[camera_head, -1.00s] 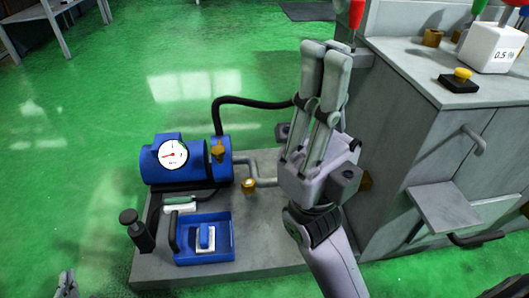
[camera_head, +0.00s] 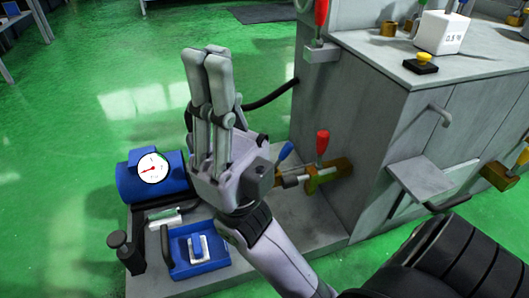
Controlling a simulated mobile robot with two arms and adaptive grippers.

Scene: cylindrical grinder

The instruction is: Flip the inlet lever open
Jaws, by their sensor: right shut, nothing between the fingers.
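A red-handled lever (camera_head: 323,141) stands upright on a brass valve (camera_head: 328,175) at the cabinet's left side. A blue-handled lever (camera_head: 286,150) is tilted beside it, its lower part behind my right gripper. Another red-handled lever (camera_head: 321,12) stands on a grey bracket at the top. The picture does not tell which is the inlet lever. My right gripper (camera_head: 207,62) points up, fingers together and empty, left of the levers in the picture and apart from the red ones. My left gripper is not in view.
The grey cabinet (camera_head: 385,95) fills the right, with a small shelf (camera_head: 420,178) and brass valves. A blue pump with a gauge (camera_head: 154,168) and a blue tray (camera_head: 176,247) are on the grey base plate. A black hose runs behind my gripper. Green floor is open at left.

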